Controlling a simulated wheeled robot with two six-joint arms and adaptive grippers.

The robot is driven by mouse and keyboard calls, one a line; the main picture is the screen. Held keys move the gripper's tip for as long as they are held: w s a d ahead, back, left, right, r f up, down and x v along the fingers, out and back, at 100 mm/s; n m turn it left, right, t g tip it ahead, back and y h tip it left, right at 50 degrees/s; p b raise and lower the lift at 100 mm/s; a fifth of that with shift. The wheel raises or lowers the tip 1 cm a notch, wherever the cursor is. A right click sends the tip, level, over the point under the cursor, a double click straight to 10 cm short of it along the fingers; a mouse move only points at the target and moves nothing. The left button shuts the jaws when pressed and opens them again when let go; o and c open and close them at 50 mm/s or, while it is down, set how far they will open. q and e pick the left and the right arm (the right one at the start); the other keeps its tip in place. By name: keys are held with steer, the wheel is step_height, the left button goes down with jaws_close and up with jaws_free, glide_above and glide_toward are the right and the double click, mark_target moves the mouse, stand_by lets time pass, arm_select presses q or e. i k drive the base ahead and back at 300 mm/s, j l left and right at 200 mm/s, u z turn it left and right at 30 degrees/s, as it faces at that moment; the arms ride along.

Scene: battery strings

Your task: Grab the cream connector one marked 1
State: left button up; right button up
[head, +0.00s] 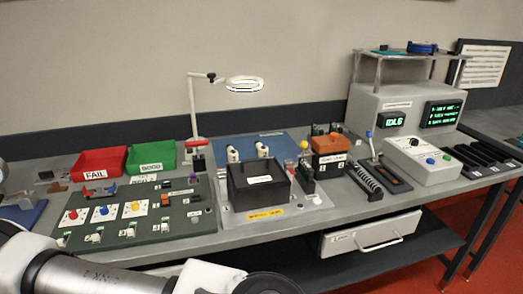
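Two cream upright pieces stand on the blue mat (272,139) behind the black box: a left one (233,154) and a right one (262,150). Several small whitish connectors sit along the front edge of the dark green board (150,233), among them one at its left (96,238) and one farther right (165,226). All are too small for me to read a number, so I cannot tell which is marked 1. Parts of my arm cross the bottom left, but neither gripper shows clearly.
A black box (258,184) stands mid-table. Red (99,163) and green (152,157) bins are behind the board. A magnifier lamp (244,84) overhangs the back. An orange-topped block (329,145), a lever unit and a grey console (400,111) fill the right.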

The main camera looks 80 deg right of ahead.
mark_target(233, 155)
steer(key=z, duration=2.65)
